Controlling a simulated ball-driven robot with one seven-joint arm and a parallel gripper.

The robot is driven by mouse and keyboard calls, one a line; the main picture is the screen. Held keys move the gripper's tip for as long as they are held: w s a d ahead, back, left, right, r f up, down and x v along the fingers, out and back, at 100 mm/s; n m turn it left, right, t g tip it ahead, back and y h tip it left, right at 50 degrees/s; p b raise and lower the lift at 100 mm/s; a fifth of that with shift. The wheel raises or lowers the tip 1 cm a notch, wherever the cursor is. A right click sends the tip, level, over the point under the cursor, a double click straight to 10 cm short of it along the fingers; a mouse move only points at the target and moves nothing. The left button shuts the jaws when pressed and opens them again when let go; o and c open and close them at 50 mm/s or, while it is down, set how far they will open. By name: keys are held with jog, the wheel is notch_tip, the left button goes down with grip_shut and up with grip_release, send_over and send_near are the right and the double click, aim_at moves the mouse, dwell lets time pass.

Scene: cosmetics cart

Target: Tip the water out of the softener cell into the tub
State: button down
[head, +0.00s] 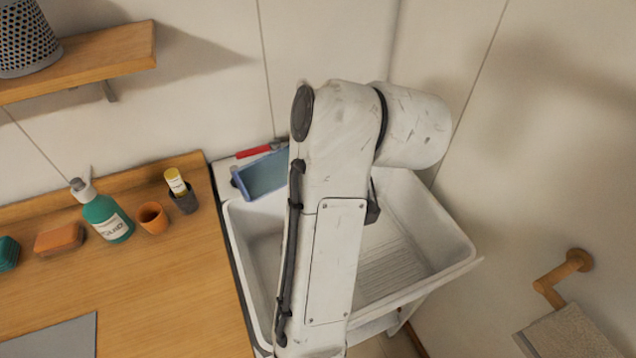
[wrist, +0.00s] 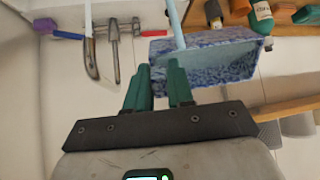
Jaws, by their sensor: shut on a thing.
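The softener cell is a blue open box. In the head view the cell (head: 262,176) is over the back left of the white tub (head: 452,246), tilted, its right part hidden behind my arm. The exact grip is hard to see. My arm hides the gripper in the head view. I cannot tell whether water is in the cell.
Metal fittings (wrist: 113,45) are beside the cell. A wooden wall bar (head: 563,277) is at right.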

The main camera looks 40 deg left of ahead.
jog(key=shift+d+y+b, duration=0.1)
jog(key=shift+y+b, duration=0.3)
jog(key=shift+y, duration=0.1)
dwell(0.3)
jog(key=shift+t+y+b, duration=0.3)
jog(key=shift+y+b, duration=0.2)
jog(key=shift+b, duration=0.6)
jog(key=shift+s+y+b, duration=0.7)
jog(key=shift+s+b, duration=0.1)
jog(key=shift+b, duration=1.15)
